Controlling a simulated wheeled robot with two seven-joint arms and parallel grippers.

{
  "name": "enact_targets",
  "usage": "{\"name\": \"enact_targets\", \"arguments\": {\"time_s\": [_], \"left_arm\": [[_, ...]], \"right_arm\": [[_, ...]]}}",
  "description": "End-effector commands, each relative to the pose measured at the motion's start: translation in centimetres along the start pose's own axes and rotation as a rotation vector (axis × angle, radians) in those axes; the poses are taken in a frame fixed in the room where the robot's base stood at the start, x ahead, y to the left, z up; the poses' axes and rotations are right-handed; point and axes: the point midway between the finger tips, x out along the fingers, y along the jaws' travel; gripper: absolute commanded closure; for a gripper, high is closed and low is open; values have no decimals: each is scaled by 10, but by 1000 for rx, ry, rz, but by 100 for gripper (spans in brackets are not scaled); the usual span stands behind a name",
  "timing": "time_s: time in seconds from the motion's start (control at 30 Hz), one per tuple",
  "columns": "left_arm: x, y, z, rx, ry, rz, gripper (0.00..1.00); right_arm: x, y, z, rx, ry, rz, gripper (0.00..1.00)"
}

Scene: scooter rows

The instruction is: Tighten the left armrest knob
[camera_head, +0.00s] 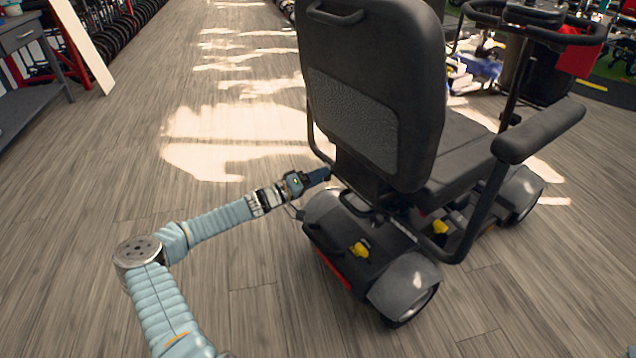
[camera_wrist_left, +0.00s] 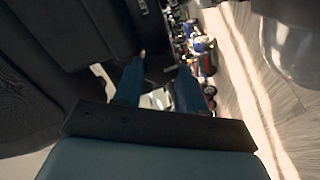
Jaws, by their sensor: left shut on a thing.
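The mobility scooter (camera_head: 370,90) stands with its back towards me. Its left armrest pad is hidden behind the tall backrest; a dark armrest tube (camera_head: 314,140) shows at the backrest's left. My left gripper (camera_head: 326,173) reaches in from the left, low beside the seat back. In the wrist view, the left gripper's two blue-grey fingers (camera_wrist_left: 158,75) point away, with a small dark piece (camera_wrist_left: 160,74) between their tips. I take this piece for the left armrest knob; its shape is too dark to tell. My left gripper is shut on it. My right gripper is out of view.
The scooter's rear cover (camera_head: 335,235) and two yellow levers lie below my left gripper. The other armrest (camera_head: 540,132) stands out at the right. A grey workbench (camera_head: 22,50) is far left. The wooden floor (camera_head: 90,200) left of the scooter is clear.

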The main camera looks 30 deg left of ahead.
Motion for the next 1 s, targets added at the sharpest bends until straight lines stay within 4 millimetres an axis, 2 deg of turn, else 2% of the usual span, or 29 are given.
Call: {"name": "enact_targets", "arguments": {"time_s": [0.03,0.2,0.8,0.83,1.0], "left_arm": [[0,-4,3,23,-2,-1,90],[0,-3,3,84,-2,-2,90],[0,0,2,125,-4,-1,90],[0,0,2,125,-4,-1,58],[0,0,2,124,-3,-1,34]], "right_arm": [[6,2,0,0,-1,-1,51],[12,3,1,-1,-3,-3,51],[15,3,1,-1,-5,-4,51],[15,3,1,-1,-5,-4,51],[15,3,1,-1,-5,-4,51]]}}
